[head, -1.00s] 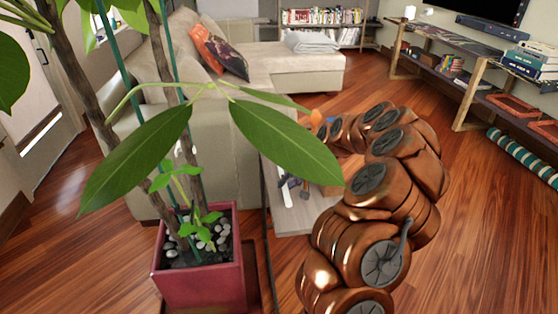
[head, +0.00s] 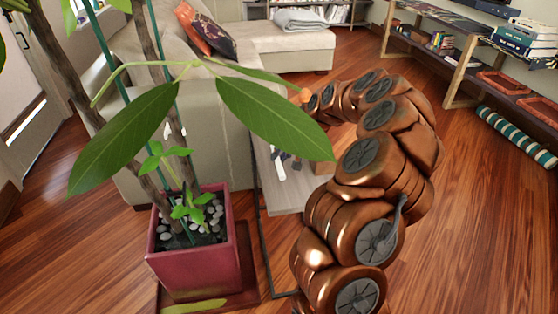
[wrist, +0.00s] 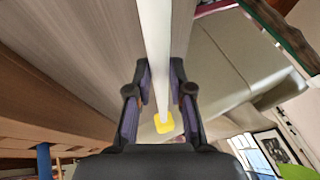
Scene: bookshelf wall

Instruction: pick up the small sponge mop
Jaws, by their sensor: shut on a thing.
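The small sponge mop shows in the wrist view as a long white shaft (wrist: 154,40) with a yellow end (wrist: 164,123). My gripper (wrist: 160,76) has its dark fingers with purple pads on both sides of the shaft and is shut on it. The yellow end lies close to the palm. In the head view a thin white piece and small dark parts show over the low table (head: 285,197), partly behind a leaf. I cannot tell there which parts are gripper or mop.
A potted plant (head: 195,262) stands in front, its leaves covering part of the view. The beige sofa (head: 285,50) is behind the table. A low shelf (head: 465,60) runs along the right, with a striped roll (head: 517,137) below it. The wooden floor on the right is clear.

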